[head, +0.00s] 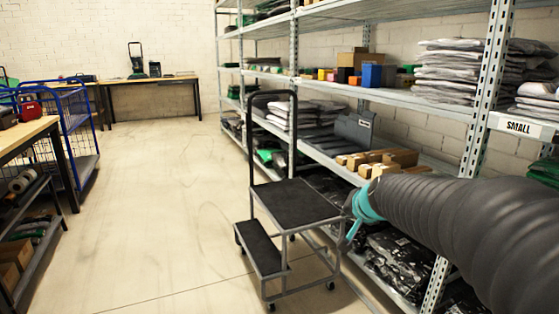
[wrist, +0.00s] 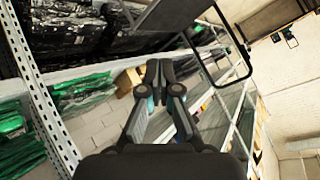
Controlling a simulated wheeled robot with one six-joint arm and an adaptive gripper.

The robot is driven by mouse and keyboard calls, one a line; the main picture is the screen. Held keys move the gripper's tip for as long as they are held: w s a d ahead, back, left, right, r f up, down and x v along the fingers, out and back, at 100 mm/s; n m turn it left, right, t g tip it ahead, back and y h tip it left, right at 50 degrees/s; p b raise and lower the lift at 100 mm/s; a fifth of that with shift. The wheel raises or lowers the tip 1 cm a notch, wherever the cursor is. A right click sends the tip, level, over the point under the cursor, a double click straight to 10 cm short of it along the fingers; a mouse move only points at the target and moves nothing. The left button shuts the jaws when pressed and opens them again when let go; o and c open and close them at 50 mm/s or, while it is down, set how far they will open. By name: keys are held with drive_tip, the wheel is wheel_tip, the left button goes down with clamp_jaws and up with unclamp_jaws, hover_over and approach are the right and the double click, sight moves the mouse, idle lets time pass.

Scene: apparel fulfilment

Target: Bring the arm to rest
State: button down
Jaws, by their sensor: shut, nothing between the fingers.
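My gripper (wrist: 159,75) shows in the middle of the wrist view. Its fingers are together at the tips and hold nothing. In the head view my dark, ribbed arm reaches in from the right toward the shelving, with a teal band near its far end. The wrist view looks tilted, with the shelving and floor running at a slant behind the fingers.
A step cart (head: 295,204) with a tall handle stands just left of my arm's end. Metal shelving (head: 345,93) with folded clothes and boxes runs along the right. A workbench (head: 30,130) and a blue wire cart (head: 84,170) stand left. The floor (head: 165,205) between is clear.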

drive_tip(key=s+f+n+g, duration=0.2)
drive_tip(key=s+f, duration=0.1)
drive_tip(key=s, duration=1.2)
drive_tip(key=s+a+f+n+g+h, duration=0.1)
drive_tip(key=s+f+n+g, duration=0.1)
drive_tip(key=s, duration=1.4)
wheel_tip(320, 180, down, 2)
drive_tip(key=shift+n+g, duration=0.4)
drive_tip(key=shift+n, duration=0.4)
drive_tip(key=shift+d, duration=0.15)
